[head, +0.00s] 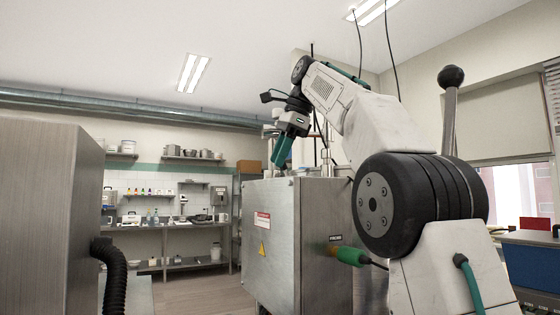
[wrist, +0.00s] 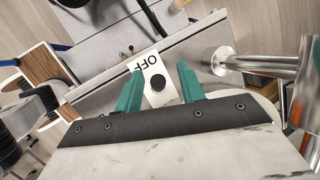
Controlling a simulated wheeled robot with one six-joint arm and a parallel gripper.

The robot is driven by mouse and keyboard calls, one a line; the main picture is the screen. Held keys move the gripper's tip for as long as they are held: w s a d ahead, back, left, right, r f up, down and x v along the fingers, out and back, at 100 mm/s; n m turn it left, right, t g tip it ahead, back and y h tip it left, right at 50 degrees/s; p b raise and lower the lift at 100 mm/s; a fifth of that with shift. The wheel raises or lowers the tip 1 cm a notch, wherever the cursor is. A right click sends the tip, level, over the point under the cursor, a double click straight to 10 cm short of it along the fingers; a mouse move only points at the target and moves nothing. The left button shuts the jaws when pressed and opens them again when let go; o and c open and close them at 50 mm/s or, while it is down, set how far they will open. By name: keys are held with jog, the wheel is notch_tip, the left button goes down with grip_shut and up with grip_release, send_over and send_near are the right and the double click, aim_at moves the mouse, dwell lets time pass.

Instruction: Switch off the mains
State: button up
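A white plate marked OFF (wrist: 146,64) shows in the wrist view, with a round black part (wrist: 158,82) on it. I cannot tell whether this part is a knob or a button. My gripper (wrist: 160,76) has its two green fingers apart, one on each side of the plate, with nothing clearly held. In the head view my gripper (head: 282,150) points down by the top of a steel cabinet (head: 275,275). The plate is hidden there. Contact between the fingers and the plate cannot be told.
A steel post with a flange (wrist: 222,62) stands close right of the fingers in the wrist view. In the head view, a steel housing (head: 45,220) with a black hose fills the left. A green-handled part (head: 350,256) sticks out of the cabinet's side. A workbench (head: 170,228) stands behind.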

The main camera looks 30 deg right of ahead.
jog(key=shift+r, duration=0.8)
jog(key=s+a+r, duration=0.1)
jog(key=s+a, duration=0.1)
jog(key=s, duration=1.4)
jog(key=shift+r, duration=0.2)
